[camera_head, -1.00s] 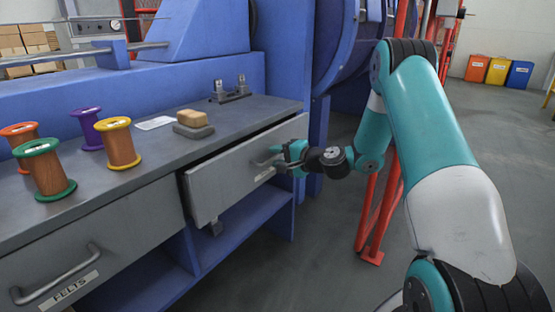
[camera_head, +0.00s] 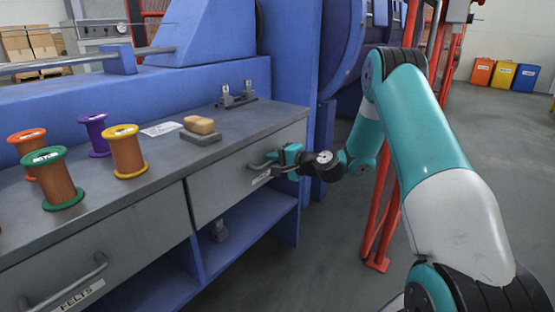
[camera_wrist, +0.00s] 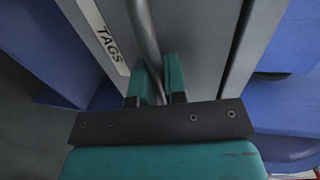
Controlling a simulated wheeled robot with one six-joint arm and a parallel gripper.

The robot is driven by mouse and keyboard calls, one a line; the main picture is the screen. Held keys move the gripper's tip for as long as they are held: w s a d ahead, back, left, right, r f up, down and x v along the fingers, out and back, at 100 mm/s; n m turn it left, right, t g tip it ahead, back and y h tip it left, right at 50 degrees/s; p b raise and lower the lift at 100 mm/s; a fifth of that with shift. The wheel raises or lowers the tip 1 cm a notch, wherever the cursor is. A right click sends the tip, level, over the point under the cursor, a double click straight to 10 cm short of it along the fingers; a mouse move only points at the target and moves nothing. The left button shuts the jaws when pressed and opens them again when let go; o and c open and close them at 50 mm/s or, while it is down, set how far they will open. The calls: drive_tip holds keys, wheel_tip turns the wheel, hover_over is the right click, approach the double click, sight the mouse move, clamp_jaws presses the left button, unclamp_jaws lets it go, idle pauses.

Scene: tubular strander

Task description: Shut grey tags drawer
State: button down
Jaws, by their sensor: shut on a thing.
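The grey tags drawer (camera_head: 225,188) is in the workbench, right of the felts drawer. Its front looks flush, or nearly so, with the bench front in the head view. Its label reading TAGS (camera_wrist: 108,45) shows in the wrist view beside the bar handle (camera_wrist: 146,38). My gripper (camera_head: 272,163) is at the handle, and in the wrist view its two teal fingers (camera_wrist: 158,82) are closed around the bar. The inside of the drawer is hidden.
Several spools, including a green-rimmed one (camera_head: 50,180), stand on the grey bench top (camera_head: 120,205). A tan block on a grey pad (camera_head: 202,137) lies above the drawer. The felts drawer (camera_head: 120,255) is left. A red frame (camera_head: 378,225) stands near my arm.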

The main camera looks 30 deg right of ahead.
drive_tip(key=shift+w+d, duration=0.1)
drive_tip(key=shift+d, duration=0.05)
drive_tip(key=c, duration=1.2)
unclamp_jaws()
drive_tip(key=shift+w+a, duration=0.1)
drive_tip(key=shift+a, duration=0.1)
drive_tip(key=p+v, duration=0.2)
drive_tip(key=v, duration=1.5)
drive_tip(key=shift+d+p, duration=0.15)
drive_tip(key=shift+p, duration=0.2)
